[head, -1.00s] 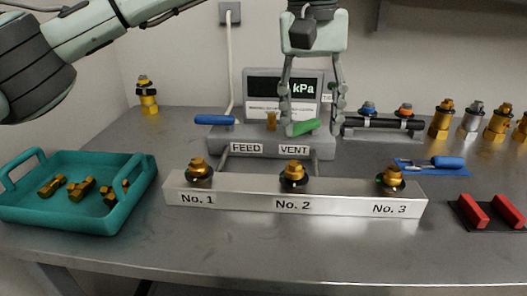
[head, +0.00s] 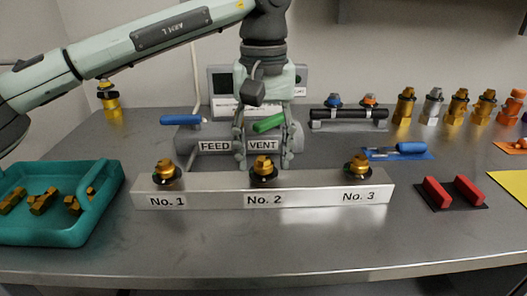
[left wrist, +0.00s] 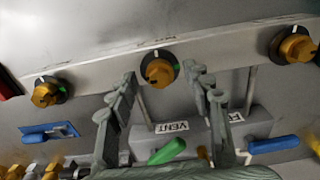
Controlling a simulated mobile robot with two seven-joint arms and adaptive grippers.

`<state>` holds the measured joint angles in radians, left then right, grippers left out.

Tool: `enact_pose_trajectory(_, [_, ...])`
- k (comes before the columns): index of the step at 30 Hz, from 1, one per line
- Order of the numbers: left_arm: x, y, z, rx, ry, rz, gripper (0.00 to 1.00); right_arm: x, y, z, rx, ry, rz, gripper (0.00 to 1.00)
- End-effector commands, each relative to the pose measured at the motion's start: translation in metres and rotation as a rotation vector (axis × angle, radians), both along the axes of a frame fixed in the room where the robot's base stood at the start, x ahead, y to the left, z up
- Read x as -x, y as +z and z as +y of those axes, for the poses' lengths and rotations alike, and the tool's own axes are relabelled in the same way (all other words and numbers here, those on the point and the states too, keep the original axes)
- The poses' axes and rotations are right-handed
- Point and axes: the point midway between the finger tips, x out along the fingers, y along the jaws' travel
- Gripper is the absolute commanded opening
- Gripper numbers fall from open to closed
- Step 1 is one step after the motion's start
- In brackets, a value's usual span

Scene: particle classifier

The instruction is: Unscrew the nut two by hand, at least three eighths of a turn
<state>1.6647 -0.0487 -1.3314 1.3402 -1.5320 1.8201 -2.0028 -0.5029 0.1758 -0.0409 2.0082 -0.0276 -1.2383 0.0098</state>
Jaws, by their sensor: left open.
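The brass nut two (head: 263,166) sits on a dark round collar on top of the metal bar, above the label No. 2. My left gripper (head: 264,163) is open and points down, with one finger to each side of the nut in the head view. In the left wrist view the nut (left wrist: 159,71) shows between and just past the open fingertips (left wrist: 160,76). I see no contact with it. A green mark shows on its collar. My right gripper is not in view.
Brass nuts No. 1 (head: 166,171) and No. 3 (head: 357,167) stand on the same bar (head: 215,190). Behind are the blue feed handle (head: 180,120) and green vent handle (head: 269,123). A teal tray (head: 95,218) is at left, red blocks (head: 437,192) at right. The front table is clear.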

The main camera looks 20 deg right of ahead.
Motion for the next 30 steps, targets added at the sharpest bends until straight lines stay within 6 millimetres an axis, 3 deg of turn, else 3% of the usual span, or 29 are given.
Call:
enact_pose_trajectory(2, [-0.0001,0.0002,0.0001,0.0,0.0,0.0,0.43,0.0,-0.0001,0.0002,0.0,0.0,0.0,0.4])
enact_pose_trajectory(12, [-0.0001,0.0005,0.0002,0.0,0.0,0.0,0.0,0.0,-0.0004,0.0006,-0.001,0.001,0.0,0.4])
enact_pose_trajectory(23, [-0.0001,0.0004,0.0002,0.0,0.058,0.0,0.0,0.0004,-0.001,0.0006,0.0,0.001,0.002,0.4])
enact_pose_trajectory(30, [-0.0003,0.0,0.0003,-0.001,0.217,0.0,0.0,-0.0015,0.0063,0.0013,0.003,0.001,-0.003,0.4])
